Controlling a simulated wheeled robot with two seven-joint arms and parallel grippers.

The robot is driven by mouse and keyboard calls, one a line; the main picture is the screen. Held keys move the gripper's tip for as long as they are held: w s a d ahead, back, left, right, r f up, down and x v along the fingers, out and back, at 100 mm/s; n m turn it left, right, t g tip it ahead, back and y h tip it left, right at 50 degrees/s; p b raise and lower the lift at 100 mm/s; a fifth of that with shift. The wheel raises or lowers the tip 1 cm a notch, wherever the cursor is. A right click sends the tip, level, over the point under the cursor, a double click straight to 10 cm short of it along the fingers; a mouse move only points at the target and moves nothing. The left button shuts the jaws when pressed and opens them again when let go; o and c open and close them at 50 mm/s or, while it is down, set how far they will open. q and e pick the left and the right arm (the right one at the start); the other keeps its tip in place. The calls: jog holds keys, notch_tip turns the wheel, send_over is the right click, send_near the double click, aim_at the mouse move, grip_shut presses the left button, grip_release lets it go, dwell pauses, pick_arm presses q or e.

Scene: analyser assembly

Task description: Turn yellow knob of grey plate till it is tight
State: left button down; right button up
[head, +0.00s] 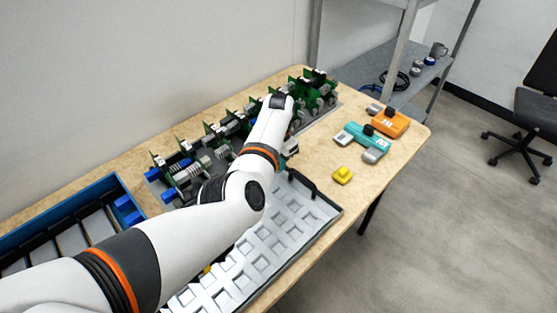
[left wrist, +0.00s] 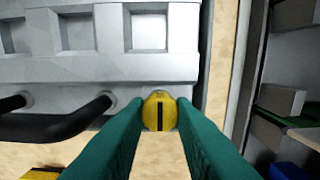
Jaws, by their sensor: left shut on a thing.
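The grey plate (head: 262,238), a tray with rows of square pockets, lies near the table's front edge, partly covered by my left arm in the head view. Its edge also shows in the left wrist view (left wrist: 120,68). The yellow knob (left wrist: 159,101) has a dark slot and sits at the plate's edge. My left gripper (left wrist: 159,113) has its green fingers shut on the knob, one on each side. In the head view my left gripper (head: 290,148) is mostly hidden by its wrist, and this knob cannot be made out. My right gripper is in neither view.
A black handle (left wrist: 60,125) stands beside the knob. A loose yellow block (head: 343,176), a teal device (head: 362,137) and an orange device (head: 388,122) lie to the right. Green boards (head: 215,135) line the back; a blue crate (head: 70,205) stands left.

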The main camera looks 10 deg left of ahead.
pick_arm(q)
jog(key=shift+m, duration=0.3)
